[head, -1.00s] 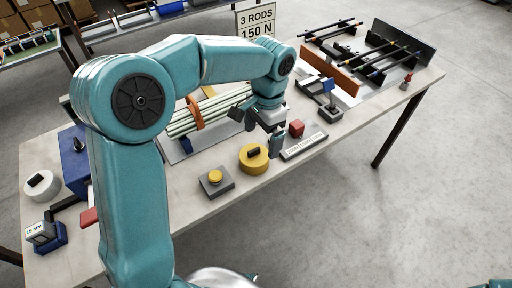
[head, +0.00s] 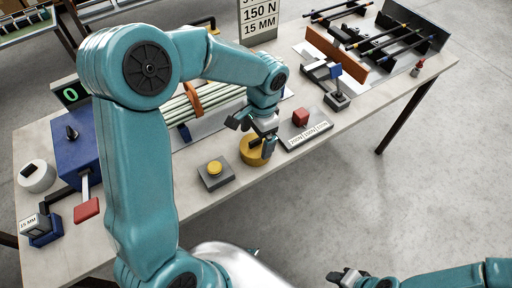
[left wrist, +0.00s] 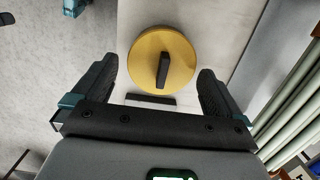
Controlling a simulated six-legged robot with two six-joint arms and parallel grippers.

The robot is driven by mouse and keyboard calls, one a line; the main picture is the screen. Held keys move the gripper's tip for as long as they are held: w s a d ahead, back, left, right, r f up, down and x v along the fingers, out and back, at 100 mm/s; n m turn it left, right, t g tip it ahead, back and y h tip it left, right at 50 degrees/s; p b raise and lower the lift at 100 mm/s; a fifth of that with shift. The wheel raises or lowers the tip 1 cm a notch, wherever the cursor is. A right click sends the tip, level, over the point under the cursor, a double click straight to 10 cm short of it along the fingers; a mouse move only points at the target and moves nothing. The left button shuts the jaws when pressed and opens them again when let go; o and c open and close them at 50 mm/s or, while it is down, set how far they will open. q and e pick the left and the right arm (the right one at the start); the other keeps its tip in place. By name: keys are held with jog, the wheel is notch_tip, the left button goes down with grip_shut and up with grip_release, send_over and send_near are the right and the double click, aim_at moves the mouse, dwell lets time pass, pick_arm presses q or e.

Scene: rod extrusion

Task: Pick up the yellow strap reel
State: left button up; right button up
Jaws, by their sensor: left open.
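The yellow strap reel (head: 252,157), a flat round disc with a black handle on top, lies on the workbench (head: 225,196) near its front edge. My left gripper (head: 252,135) is open just above it and hides part of it in the head view. In the left wrist view the reel (left wrist: 147,62) lies ahead of the open fingers (left wrist: 156,82). Its black handle (left wrist: 163,70) stands between the two finger lines, and the fingers look apart from it. My right gripper (head: 345,277) is at the bottom of the head view, away from the bench.
A grey box with a yellow button (head: 214,168) stands left of the reel. A labelled grey strip (head: 308,135) and a red block (head: 300,117) are right of it. Pale rods (head: 200,112) with an orange strap lie behind. The front edge is close.

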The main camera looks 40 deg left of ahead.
aim_at(255, 145)
pick_arm(q)
jog(key=f, duration=0.5)
jog(key=shift+a+f, duration=0.2)
jog(key=shift+f, duration=0.1)
jog(key=c, duration=0.8)
jog(key=shift+r, duration=0.1)
jog(key=shift+c, duration=0.2)
